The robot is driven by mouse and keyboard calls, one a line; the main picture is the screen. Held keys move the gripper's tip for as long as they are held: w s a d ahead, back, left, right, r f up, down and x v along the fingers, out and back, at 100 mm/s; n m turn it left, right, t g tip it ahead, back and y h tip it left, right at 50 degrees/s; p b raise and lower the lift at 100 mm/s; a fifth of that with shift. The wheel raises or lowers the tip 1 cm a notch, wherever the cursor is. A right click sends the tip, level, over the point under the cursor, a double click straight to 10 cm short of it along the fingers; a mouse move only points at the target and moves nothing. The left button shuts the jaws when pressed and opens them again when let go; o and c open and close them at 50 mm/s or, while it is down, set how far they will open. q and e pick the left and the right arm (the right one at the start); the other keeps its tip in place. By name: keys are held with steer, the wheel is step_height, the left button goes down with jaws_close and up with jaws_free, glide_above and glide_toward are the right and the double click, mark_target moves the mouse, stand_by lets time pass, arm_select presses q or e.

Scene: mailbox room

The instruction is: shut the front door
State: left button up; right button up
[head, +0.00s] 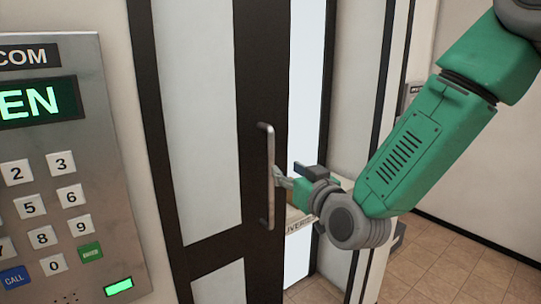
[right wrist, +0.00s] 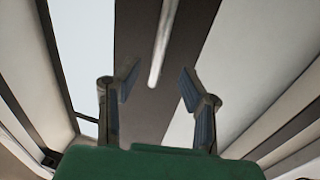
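The front door (head: 200,120) has a dark frame and pale panes and fills the middle of the head view. A vertical metal handle (head: 267,175) is on its dark right stile; it also shows in the right wrist view (right wrist: 162,45). My right gripper (head: 281,176) is just right of the handle at mid-height, its fingers pointing at it. In the right wrist view the fingers (right wrist: 160,75) are spread, with the bar between the tips in the picture and no visible grip. I cannot tell whether a finger touches it. My left gripper is out of view.
A metal intercom panel (head: 65,170) with keys and a green display ending in "EN" is close on the left. A bright pane (head: 306,80) and dark post stand right of the door. A partly hidden label (head: 299,225) shows behind my gripper. Tiled floor (head: 440,265) is at lower right.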

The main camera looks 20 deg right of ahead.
mark_target(273, 159)
steer(key=w, duration=0.3)
steer(key=w+a, duration=0.1)
steer(key=w, duration=0.2)
steer(key=w+p, duration=0.1)
steer(key=w, duration=0.1)
steer(key=shift+w+a, duration=0.2)
steer(key=shift+w, duration=0.2)
jaws_close()
